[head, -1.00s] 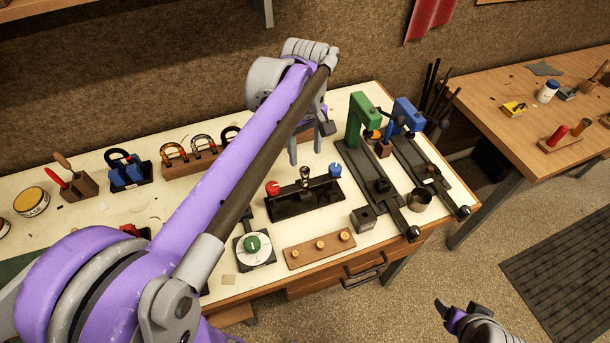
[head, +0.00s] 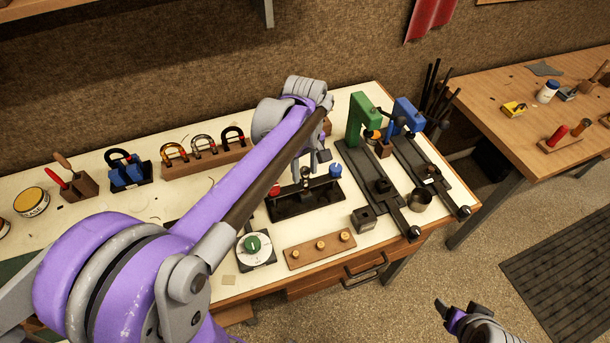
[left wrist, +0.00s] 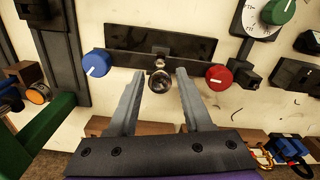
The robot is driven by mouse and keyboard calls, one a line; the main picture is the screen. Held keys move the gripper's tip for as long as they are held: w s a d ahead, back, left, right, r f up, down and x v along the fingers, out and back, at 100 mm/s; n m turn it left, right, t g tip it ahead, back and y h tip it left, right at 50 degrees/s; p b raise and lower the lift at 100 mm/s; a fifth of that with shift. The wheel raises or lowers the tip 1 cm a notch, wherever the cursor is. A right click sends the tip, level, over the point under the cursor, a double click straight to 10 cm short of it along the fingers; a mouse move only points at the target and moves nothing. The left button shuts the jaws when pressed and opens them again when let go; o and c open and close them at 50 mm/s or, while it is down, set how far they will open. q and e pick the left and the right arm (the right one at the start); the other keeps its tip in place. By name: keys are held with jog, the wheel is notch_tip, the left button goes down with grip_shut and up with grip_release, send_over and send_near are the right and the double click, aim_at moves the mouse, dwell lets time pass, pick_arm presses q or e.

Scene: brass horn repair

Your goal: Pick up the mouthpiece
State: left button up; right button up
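The mouthpiece, a small silvery piece (left wrist: 160,80), stands upright in the middle of a black stand (left wrist: 190,45) between a blue knob (left wrist: 96,63) and a red knob (left wrist: 218,77). In the head view the mouthpiece (head: 305,174) is partly hidden by my left gripper (head: 304,178). My left gripper is open and empty, pointing down at the stand. In the left wrist view its fingers (left wrist: 160,72) lie on either side of the mouthpiece, apart from it. My right gripper (head: 458,310) is low at the right, off the table; its finger opening is unclear.
A dial block (head: 255,250) and a wooden strip with brass pegs (head: 320,249) lie in front of the stand. Green (head: 361,115) and blue (head: 405,118) clamp fixtures stand to the right. A wooden rack with horseshoe-shaped pieces (head: 192,167) is at the back left.

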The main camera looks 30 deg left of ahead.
pick_arm(q)
grip_shut()
jog(key=shift+r, duration=0.1)
notch_tip(320, 180, up, 10)
jog(key=shift+f, duration=0.1)
pick_arm(e)
jog(key=shift+w+r, duration=0.15)
jog(key=shift+r, duration=0.15)
dwell(0.3)
pick_arm(q)
jog(key=shift+r+p, duration=0.2)
jog(key=shift+p, duration=0.1)
pick_arm(e)
jog(key=shift+r, duration=0.15)
pick_arm(q)
notch_tip(320, 180, up, 3)
jog(key=shift+p, duration=0.7)
pick_arm(e)
jog(key=shift+w+r, duration=0.35)
jog(key=shift+r, duration=0.2)
jog(key=shift+w+r, duration=0.35)
jog(key=shift+r, duration=0.2)
pick_arm(q)
jog(key=shift+w, duration=0.15)
